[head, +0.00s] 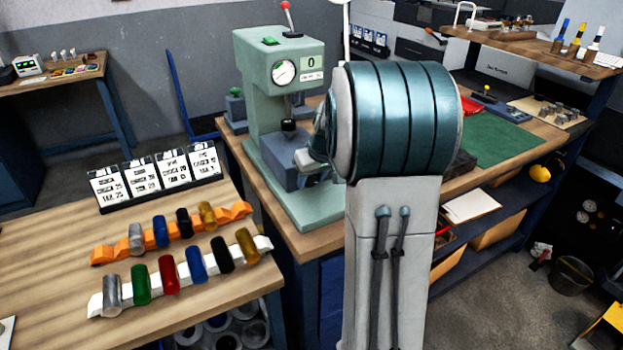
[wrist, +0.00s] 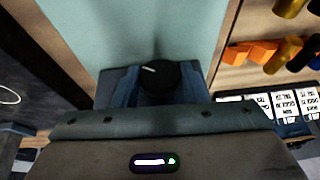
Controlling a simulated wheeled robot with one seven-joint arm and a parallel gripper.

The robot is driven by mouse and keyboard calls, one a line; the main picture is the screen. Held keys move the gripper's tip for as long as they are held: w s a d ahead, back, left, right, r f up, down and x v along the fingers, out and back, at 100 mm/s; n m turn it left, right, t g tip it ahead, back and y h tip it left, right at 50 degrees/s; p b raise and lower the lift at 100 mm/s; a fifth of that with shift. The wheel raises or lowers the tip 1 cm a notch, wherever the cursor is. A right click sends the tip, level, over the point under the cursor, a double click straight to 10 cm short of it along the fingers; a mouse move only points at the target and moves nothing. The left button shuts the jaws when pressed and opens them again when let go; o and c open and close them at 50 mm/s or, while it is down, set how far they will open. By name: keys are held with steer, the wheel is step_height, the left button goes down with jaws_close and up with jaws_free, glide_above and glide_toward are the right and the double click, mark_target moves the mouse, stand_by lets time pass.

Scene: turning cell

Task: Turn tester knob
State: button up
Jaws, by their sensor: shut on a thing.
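The tester (head: 262,115) is a pale green machine with a round dial, a small display reading 0 and a red-tipped lever on top. In the wrist view, a black round knob (wrist: 160,76) with a short white mark sits against a pale green surface. My gripper (wrist: 156,85) has a blue-grey finger on each side of the knob and is shut on it. The white mark points slightly off level. In the head view my arm covers much of the gripper, and I cannot make out the knob there.
Left of the tester, a wooden bench (head: 40,255) holds an orange rack (head: 105,255) and a white rack (head: 95,305) with several coloured cylinders. Label cards (head: 145,178) stand behind them. A green mat (head: 500,135) lies on the workbench to the right.

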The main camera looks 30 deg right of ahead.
steer(key=shift+d+f+y+b, duration=0.25)
steer(key=shift+y+b, duration=0.45)
steer(key=shift+b, duration=0.05)
steer(key=shift+r+m+y+b, duration=0.3)
steer(key=shift+y+b, duration=0.1)
steer(key=shift+y, duration=0.3)
steer(key=o, duration=0.9)
steer(key=v, duration=1.3)
steer(key=shift+s+d+r, duration=0.1)
steer(key=shift+s+r, duration=0.1)
steer(key=shift+r, duration=0.1)
